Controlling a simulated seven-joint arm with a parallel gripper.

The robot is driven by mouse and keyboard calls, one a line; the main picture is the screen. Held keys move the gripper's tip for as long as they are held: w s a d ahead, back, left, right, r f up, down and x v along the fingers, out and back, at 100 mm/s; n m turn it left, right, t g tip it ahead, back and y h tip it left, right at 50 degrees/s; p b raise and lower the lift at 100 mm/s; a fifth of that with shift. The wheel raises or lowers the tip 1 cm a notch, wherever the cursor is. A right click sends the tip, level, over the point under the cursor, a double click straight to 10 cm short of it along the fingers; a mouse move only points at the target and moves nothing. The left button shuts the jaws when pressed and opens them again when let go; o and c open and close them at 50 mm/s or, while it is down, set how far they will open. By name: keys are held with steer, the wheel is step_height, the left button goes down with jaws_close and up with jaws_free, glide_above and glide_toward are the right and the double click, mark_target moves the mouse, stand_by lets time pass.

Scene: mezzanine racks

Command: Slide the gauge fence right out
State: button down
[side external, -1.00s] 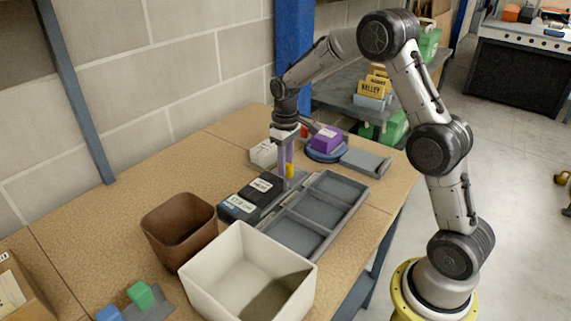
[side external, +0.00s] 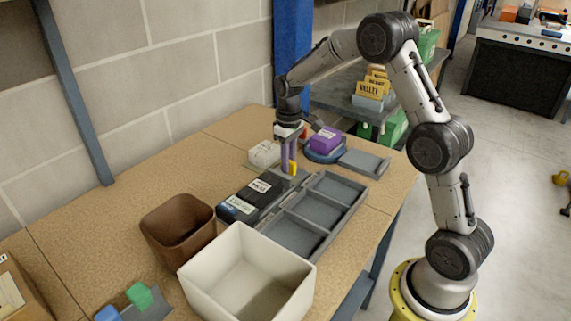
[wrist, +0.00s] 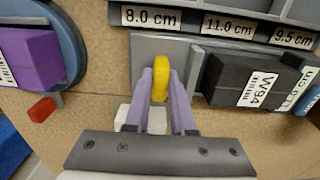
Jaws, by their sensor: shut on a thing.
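The gauge fence shows as a yellow grip (wrist: 161,74) and a thin grey upright (wrist: 195,70) on a grey bed (wrist: 147,45). My gripper (wrist: 161,98), with lilac fingers, is shut on the yellow grip. In the side view my gripper (side external: 288,168) points down at the far end of the bed, and the yellow grip (side external: 293,168) shows beside its fingers.
A grey three-compartment tray (side external: 333,221) adjoins the bed; its labels read 8.0, 11.0 and 9.5 cm. A purple block (side external: 325,139) sits on a blue round stand (side external: 324,153). A white box (side external: 264,153) stands behind my gripper. Brown (side external: 178,229) and cream (side external: 247,282) bins stand nearer.

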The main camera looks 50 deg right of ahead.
steer(key=c, duration=1)
jaws_free()
steer(key=shift+d+r, duration=0.1)
steer(key=shift+d, duration=0.25)
steer(key=shift+o, duration=1.2)
steer(key=shift+a, duration=0.1)
step_height(320, 180, up, 14)
